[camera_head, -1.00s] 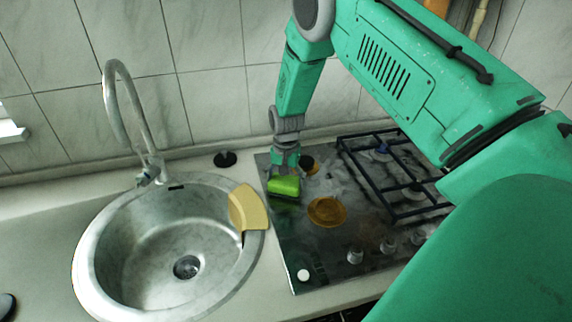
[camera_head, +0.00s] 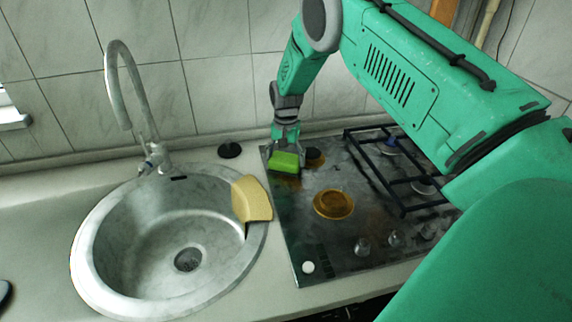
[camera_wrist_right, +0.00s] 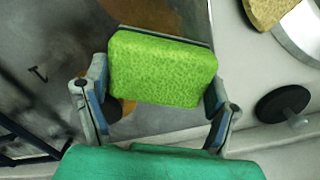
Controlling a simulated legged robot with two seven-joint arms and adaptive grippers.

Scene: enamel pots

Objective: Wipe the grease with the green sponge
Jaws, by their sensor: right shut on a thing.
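My right gripper (camera_head: 286,146) is shut on the green sponge (camera_head: 285,161) at the far left part of the dark stovetop (camera_head: 300,240). In the right wrist view the sponge (camera_wrist_right: 160,68) sits between the two fingers of the gripper (camera_wrist_right: 155,100). Brownish grease (camera_head: 290,183) shows on the stovetop just in front of the sponge. In the wrist view a brown patch (camera_wrist_right: 128,107) shows partly behind the sponge. Whether the sponge touches the surface I cannot tell for sure. My left gripper is in neither view.
A round steel sink (camera_head: 120,270) with a tall faucet (camera_head: 125,85) lies to the left. A yellow sponge-like piece (camera_head: 252,200) rests on its right rim. A brown burner (camera_head: 333,204) and a raised dark grate (camera_head: 405,175) stand right of the sponge.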

